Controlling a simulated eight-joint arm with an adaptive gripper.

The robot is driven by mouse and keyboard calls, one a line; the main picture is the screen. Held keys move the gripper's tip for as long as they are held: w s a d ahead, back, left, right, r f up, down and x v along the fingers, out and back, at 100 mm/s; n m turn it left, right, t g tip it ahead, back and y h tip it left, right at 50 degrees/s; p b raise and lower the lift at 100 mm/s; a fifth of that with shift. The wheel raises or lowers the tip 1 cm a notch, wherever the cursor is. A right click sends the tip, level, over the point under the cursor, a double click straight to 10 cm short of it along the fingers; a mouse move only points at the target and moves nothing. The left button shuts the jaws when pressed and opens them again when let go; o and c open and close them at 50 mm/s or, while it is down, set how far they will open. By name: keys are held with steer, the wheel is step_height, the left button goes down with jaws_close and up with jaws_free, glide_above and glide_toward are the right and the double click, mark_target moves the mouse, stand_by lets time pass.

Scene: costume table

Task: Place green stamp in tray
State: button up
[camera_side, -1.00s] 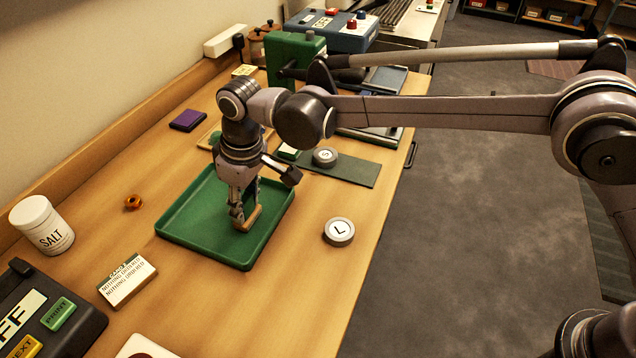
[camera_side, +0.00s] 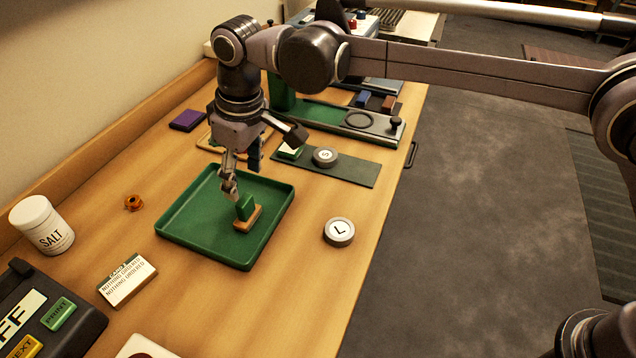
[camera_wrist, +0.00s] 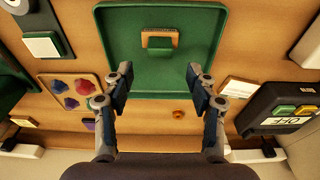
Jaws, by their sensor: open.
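The green stamp (camera_side: 246,209) has a green handle on a tan base. In the wrist view the stamp (camera_wrist: 160,46) lies inside the tray (camera_wrist: 112,48), ahead of my fingers. My gripper (camera_side: 232,187) is above the tray, up and to the left of the stamp. In the wrist view my gripper (camera_wrist: 160,82) has its two fingers wide apart with nothing between them, clear of the stamp.
A round weight marked L (camera_side: 339,232) stands right of the tray. A weight marked S (camera_side: 325,157) and a green-edged pad (camera_side: 290,151) lie on a dark mat behind.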

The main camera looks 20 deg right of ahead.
steer(key=s+d+r+m+t, duration=0.15)
steer(key=d+r, duration=0.25)
steer(key=d, duration=0.8)
steer(key=s+d+r+m+t, duration=0.1)
steer(key=s+d+r+m, duration=0.3)
steer(key=d, duration=0.8)
steer(key=s+d+f+m+t, duration=0.1)
steer(key=s+d+f, duration=0.2)
steer(key=d, duration=0.3)
steer(key=s+d+f+m+t, duration=0.1)
steer(key=s+d+f, duration=0.2)
steer(key=s+d, duration=0.2)
steer(key=s+d+f+m+t+h, duration=0.1)
steer(key=s+d+f, duration=0.1)
steer(key=d, duration=0.4)
steer(key=shift+s+d+f, duration=0.35)
steer(key=shift+s+f, duration=0.05)
steer(key=shift+s, duration=0.5)
steer(key=shift+m+t, duration=0.25)
